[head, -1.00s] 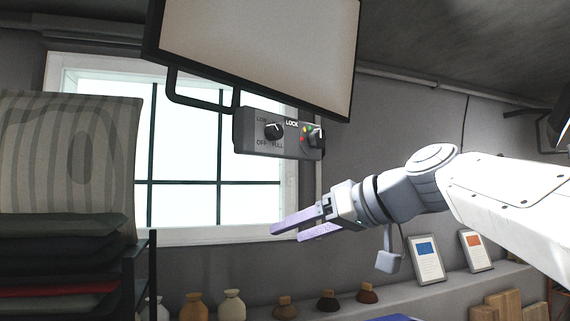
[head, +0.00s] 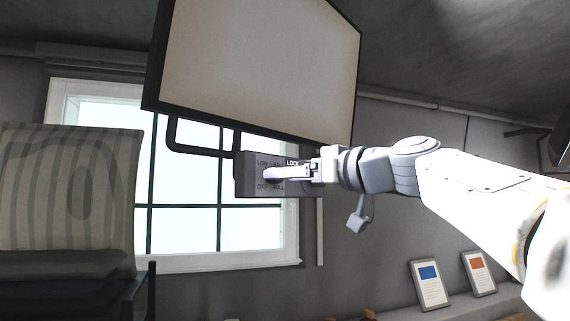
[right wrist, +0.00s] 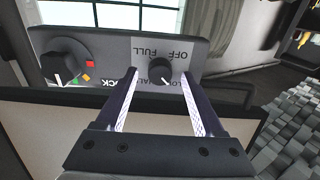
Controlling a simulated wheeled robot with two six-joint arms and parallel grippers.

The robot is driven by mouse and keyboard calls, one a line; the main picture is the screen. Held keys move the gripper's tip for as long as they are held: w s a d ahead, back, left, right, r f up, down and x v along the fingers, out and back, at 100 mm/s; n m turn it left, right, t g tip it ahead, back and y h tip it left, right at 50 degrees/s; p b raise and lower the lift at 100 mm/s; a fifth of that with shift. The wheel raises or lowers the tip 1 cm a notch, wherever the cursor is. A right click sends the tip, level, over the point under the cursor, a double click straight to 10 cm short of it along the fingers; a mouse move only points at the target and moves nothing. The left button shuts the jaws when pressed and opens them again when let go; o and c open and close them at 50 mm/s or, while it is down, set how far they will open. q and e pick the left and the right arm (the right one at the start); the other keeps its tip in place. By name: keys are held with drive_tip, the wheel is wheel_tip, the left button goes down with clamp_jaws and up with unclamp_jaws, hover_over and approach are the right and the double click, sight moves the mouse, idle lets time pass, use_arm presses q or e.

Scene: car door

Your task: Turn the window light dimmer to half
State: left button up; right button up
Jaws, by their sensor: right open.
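A grey control box (head: 245,184) hangs under the large panel. In the right wrist view the box (right wrist: 215,50) appears upside down. Its dimmer knob (right wrist: 160,70) is black and round, with OFF, LOW, HALF and FULL around it. The knob's white mark points to the lower right there, roughly toward LOW. My right gripper (head: 268,173) is in front of the box and hides the knob in the head view. In the right wrist view its open fingers (right wrist: 158,74) appear on either side of the knob; I cannot tell whether they touch it. My left gripper is not in view.
A second knob (right wrist: 62,66), by LOCK and coloured marks, sits on the same box. A bright window (head: 185,235) is behind. A striped seat back (head: 65,190) stands at left.

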drive_tip(key=shift+w+a, duration=0.35)
drive_tip(key=shift+c, duration=0.3)
clamp_jaws()
